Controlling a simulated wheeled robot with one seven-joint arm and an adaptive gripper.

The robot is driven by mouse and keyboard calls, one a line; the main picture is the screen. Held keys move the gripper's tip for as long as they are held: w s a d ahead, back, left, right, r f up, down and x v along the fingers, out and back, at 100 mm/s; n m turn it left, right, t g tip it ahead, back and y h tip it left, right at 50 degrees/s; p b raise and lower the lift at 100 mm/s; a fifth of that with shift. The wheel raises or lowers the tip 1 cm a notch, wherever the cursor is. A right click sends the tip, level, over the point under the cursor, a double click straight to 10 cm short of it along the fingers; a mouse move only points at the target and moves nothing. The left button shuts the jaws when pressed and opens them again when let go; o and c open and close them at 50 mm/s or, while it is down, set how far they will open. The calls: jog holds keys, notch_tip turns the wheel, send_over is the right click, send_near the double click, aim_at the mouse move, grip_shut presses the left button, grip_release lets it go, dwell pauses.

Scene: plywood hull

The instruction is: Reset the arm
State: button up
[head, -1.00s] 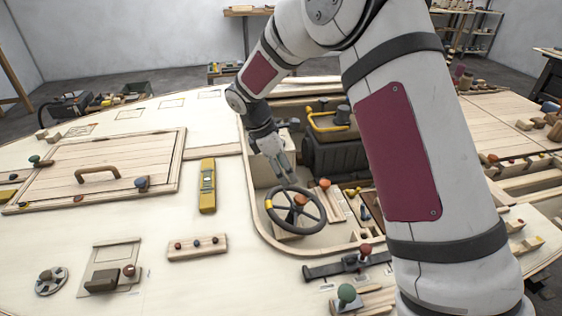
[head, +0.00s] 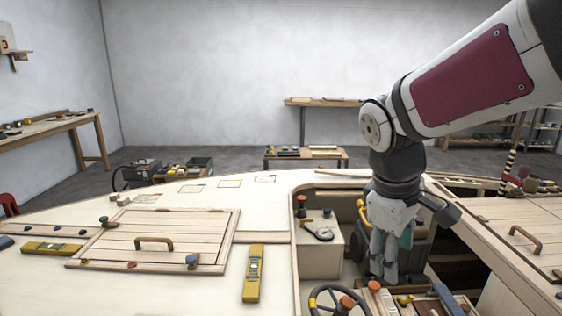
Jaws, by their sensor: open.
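My gripper (head: 384,268) hangs pointing down from my arm at the right of the head view, over the open cockpit well of the plywood hull. Its fingers are apart and I see nothing held between them. A black steering wheel (head: 322,297) with a yellow mark on its rim is below and to the left of the fingers, partly cut off by the bottom edge. A dark box with yellow parts (head: 418,247) stands behind the gripper and is partly hidden by it. I cannot tell how far the fingertips are from the well's contents.
A light wooden box (head: 321,258) with a knob stands in the well, left of the gripper. A yellow level (head: 253,272) and a hatch with a handle (head: 155,240) are on the deck at left. Workbenches stand by the walls. The space above the left deck is clear.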

jog(key=s+r+m+t+y+p, duration=0.1)
jog(key=s+m, duration=0.7)
jog(key=s, duration=1)
notch_tip(320, 180, up, 2)
jog(key=shift+r+t+y+p, duration=0.1)
jog(key=shift+t+y+p, duration=0.3)
jog(key=shift+t+y, duration=0.4)
